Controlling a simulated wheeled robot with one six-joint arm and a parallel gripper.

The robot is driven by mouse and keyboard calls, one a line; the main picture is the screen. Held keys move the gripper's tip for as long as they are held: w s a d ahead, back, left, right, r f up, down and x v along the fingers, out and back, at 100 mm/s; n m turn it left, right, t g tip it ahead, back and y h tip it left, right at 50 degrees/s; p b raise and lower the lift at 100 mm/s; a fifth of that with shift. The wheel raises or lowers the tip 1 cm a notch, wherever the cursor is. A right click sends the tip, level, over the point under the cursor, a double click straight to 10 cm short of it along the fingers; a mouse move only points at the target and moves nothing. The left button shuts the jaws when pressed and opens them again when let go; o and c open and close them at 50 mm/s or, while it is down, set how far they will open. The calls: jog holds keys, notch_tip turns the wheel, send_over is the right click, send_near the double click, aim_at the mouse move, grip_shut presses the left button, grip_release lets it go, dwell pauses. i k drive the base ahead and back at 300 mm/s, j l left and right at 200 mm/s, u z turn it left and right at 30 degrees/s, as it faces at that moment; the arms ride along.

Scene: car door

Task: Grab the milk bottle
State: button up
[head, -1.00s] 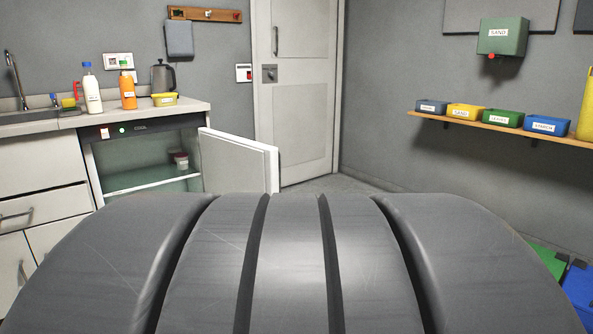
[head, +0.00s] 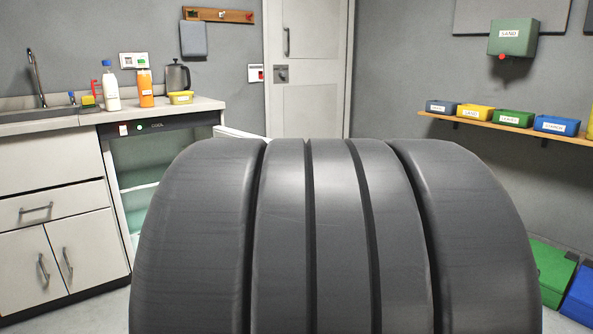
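The milk bottle (head: 111,88) is white with a blue cap and a small label. It stands upright on the counter (head: 205,103) at the left of the head view. An orange bottle (head: 146,89) stands close to its right, with a small gap between them. A red handle-like part shows just behind its left side. My gripper is not in view, so its distance from the bottle and its state do not show.
A large dark grooved rounded shape (head: 335,240), like a tyre, fills the lower middle. It hides part of the open fridge (head: 137,170) and its door (head: 238,132). A kettle (head: 177,75) and yellow tub (head: 181,97) stand right of the bottles. Floor shows at lower left.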

aim_at(109, 83)
jog(key=u, duration=1.25)
